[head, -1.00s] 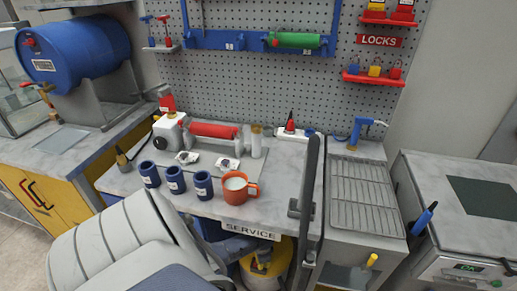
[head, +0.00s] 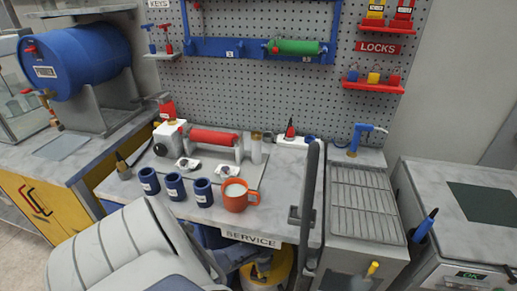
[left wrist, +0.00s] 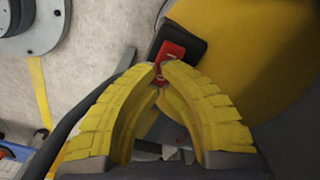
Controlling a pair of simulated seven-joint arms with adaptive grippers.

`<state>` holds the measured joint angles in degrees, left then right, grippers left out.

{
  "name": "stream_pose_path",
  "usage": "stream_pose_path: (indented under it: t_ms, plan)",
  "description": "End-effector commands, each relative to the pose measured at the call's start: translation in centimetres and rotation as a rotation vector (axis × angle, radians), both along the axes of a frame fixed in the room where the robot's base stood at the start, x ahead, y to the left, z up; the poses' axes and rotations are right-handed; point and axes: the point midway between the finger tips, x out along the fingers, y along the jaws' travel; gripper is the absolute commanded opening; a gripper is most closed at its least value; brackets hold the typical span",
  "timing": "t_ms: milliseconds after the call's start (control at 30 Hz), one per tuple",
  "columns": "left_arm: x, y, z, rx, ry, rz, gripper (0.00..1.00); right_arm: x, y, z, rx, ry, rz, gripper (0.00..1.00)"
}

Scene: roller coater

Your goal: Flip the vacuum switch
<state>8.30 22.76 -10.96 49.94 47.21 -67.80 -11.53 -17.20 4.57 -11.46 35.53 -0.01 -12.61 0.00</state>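The yellow vacuum (head: 268,272) stands under the service bench, partly hidden by the bench and my left arm. In the left wrist view its round yellow top (left wrist: 265,60) carries a black housing with a red switch (left wrist: 170,52). My left gripper (left wrist: 161,68) has yellow fingers that converge, with the tips together right at the near end of the red switch. Nothing is seen held between them, and whether they touch the switch is unclear. My right gripper is in neither view.
The bench (head: 290,205) above the vacuum holds dark blue cups (head: 175,187), an orange mug (head: 237,196) and a red roller (head: 214,137). A dark upright bar (head: 308,190) stands at the bench's right front. A yellow cabinet (head: 35,205) is at left.

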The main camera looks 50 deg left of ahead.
Motion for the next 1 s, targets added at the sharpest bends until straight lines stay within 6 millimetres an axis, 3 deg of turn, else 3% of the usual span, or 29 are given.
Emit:
stream_pose_path:
  t_ms: [1000]
  plan:
    - [0.1,0.0,6.4,0.000,-0.002,0.000,0.00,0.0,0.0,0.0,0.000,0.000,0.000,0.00]
